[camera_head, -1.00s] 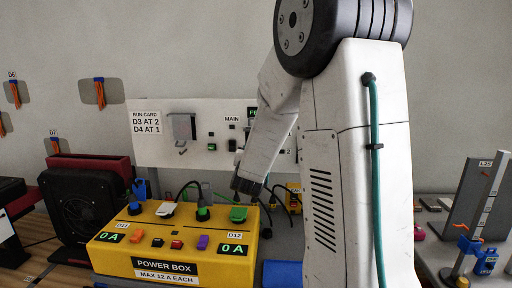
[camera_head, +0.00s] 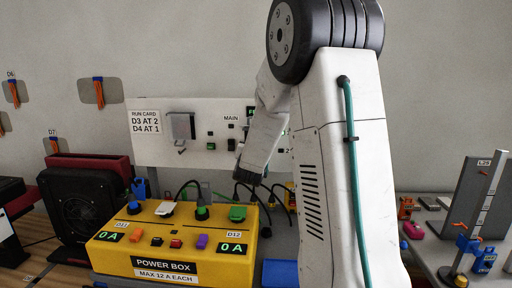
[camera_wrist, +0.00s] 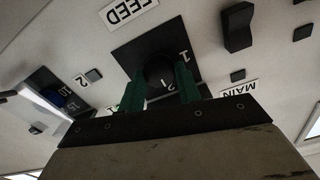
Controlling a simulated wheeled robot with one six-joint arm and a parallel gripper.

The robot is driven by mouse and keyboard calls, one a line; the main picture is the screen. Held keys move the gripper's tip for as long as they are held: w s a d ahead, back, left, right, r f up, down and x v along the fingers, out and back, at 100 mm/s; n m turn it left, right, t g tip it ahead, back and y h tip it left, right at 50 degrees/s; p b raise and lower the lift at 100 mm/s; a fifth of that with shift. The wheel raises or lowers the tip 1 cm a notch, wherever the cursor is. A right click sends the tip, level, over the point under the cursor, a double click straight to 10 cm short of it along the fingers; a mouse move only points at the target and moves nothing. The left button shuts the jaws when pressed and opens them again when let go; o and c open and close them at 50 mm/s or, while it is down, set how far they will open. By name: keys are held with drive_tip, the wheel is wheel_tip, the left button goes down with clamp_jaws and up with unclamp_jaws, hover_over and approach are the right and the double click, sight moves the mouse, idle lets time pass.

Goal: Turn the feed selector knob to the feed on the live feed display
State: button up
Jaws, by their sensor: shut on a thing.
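The feed selector knob (camera_wrist: 157,70) is a round black knob on a dark square plate with the marks 1 and 2, under an upside-down FEED label (camera_wrist: 130,10) in the wrist view. My gripper (camera_wrist: 160,80) has its green fingers on either side of the knob and is shut on it. Where the knob's pointer stands is hard to tell. In the head view my arm hides the knob and gripper. Only a small green edge of what may be the live feed display (camera_head: 250,113) shows beside my arm, and its reading is hidden.
The white panel (camera_head: 155,120) also carries a black switch (camera_wrist: 237,27), small buttons and a MAIN label (camera_wrist: 240,90). Below it stands a yellow power box (camera_head: 165,262) with cables, both displays reading 0 A. A black fan unit (camera_head: 82,210) stands at the left.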

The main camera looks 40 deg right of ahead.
drive_tip(key=shift+n, duration=8.9)
drive_tip(key=o, duration=1)
drive_tip(key=shift+c, duration=0.2)
